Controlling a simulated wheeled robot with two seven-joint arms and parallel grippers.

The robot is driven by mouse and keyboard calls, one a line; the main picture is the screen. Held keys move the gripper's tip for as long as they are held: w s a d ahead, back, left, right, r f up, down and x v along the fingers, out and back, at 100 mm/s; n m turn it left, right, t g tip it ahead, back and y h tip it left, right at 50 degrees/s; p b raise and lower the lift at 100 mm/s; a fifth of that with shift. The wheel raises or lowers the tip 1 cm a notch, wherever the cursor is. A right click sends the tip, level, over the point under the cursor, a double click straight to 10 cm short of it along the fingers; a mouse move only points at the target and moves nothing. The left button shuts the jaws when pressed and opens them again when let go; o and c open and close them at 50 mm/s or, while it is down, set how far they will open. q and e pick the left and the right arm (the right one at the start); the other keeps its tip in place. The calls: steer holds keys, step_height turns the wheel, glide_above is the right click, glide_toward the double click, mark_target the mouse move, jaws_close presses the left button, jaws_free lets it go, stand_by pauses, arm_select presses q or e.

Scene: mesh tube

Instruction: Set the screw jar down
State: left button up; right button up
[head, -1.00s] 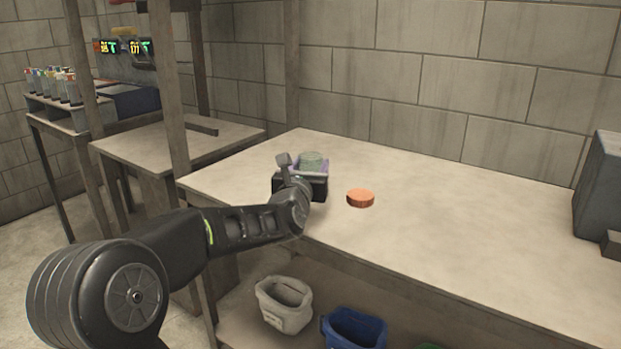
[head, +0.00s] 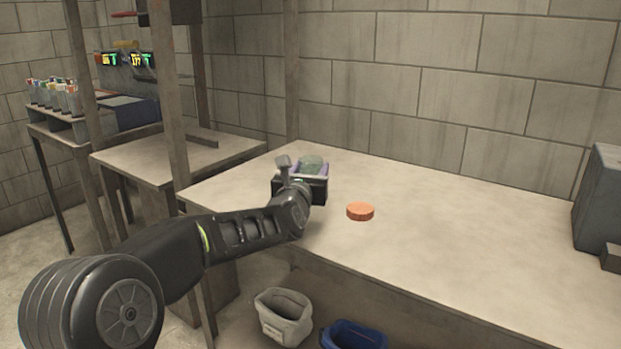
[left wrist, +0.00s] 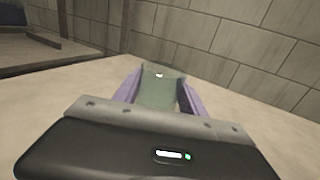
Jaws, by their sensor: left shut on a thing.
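The screw jar (head: 312,164) is a greenish, see-through jar near the left end of the workbench. My left gripper (head: 313,169) has purple fingers, one on each side of the jar, and is shut on it. In the left wrist view the jar (left wrist: 160,88) stands between the two purple fingers (left wrist: 159,95). The jar's base is hidden by my gripper, so I cannot tell whether it touches the bench top. An orange round disc (head: 360,211), perhaps a lid, lies on the bench to the right of my gripper. My right gripper is out of view.
The workbench top (head: 450,225) is mostly clear. A grey box (head: 597,195) stands at its right end. A grey bin (head: 284,318) and a blue bin (head: 354,335) are below the front edge. A wooden post (head: 168,95) rises left of the bench.

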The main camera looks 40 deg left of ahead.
arm_select(q)
step_height(320, 180, up, 8)
steer(key=p, duration=0.2)
steer(key=shift+f, duration=0.2)
stand_by(0.4)
